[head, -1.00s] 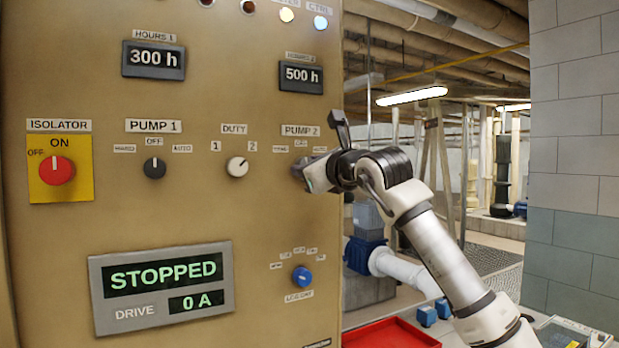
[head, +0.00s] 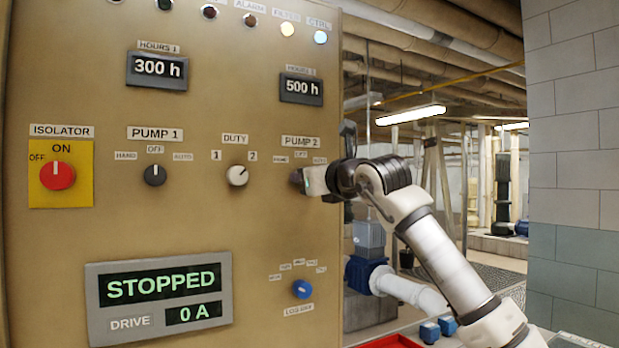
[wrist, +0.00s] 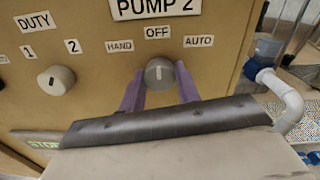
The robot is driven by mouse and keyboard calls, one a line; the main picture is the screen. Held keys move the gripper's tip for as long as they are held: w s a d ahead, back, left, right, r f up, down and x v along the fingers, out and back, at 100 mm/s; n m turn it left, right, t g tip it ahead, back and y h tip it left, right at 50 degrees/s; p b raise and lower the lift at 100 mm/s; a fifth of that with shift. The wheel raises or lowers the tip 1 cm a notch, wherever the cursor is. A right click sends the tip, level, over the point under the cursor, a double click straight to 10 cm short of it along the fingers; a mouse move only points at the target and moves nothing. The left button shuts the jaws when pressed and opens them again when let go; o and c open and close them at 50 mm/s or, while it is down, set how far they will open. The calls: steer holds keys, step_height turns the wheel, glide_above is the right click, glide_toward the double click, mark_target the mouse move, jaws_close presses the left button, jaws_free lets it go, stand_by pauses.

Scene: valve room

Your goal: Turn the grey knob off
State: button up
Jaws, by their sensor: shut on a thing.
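The grey PUMP 2 knob (wrist: 160,73) sits below its OFF label (wrist: 157,32) in the wrist view, with HAND to the left and AUTO to the right. Its white mark stands nearly upright, towards OFF. My gripper (wrist: 160,88) has one purple finger on each side of the knob and is shut on it. In the head view my gripper (head: 301,181) is at the panel under the PUMP 2 label (head: 300,142) and mostly hides the knob.
The panel also holds the red isolator (head: 57,175), the dark PUMP 1 knob (head: 155,174), the light DUTY knob (head: 237,175) and a blue knob (head: 302,289) below. The display (head: 158,300) reads STOPPED, 0 A. A blue pump (head: 368,270) stands right of the panel.

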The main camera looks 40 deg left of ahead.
steer(key=o, duration=1)
steer(key=shift+d, duration=0.1)
steer(key=b+v, duration=0.5)
steer(key=v, duration=0.8)
steer(key=shift+s+d+r, duration=0.1)
steer(key=shift+d, duration=0.25)
